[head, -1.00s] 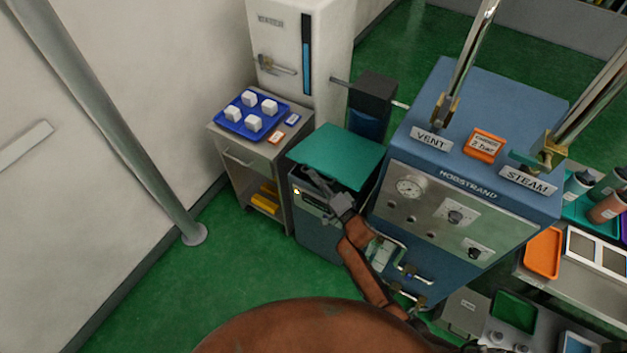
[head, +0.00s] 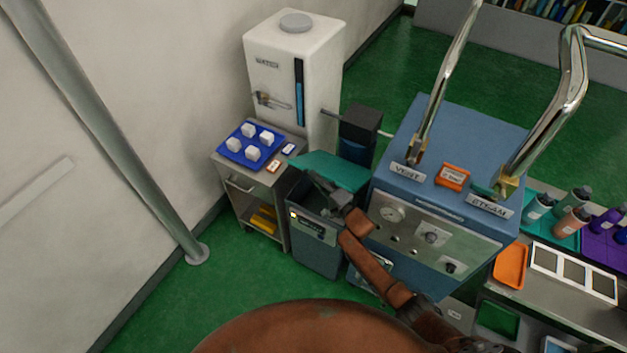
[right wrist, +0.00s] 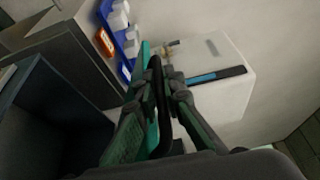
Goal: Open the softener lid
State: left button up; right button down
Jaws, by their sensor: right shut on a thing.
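The softener is a dark grey-blue box (head: 317,247) with a lit front panel, standing between the trolley and the blue machine. Its teal lid (head: 335,170) is tilted up at the back, and the dark inside shows at the front. My right gripper (head: 316,183) is at the lid's front edge. In the right wrist view its fingers (right wrist: 165,75) are closed on the teal lid (right wrist: 150,112), seen nearly edge-on. The open box (right wrist: 45,120) shows at the left there. My left gripper is not in view.
A trolley (head: 232,185) with a blue tray (head: 236,158) of white cubes stands left of the softener. A white cabinet (head: 275,90) is behind it. The blue steam machine (head: 450,150) stands close on the right. Green floor is free in front.

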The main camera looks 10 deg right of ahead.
jog(key=shift+w+d+r, duration=0.15)
dwell(0.3)
jog(key=c, duration=2)
grip_release()
jog(key=shift+c, duration=0.2)
jog(key=v, duration=1.2)
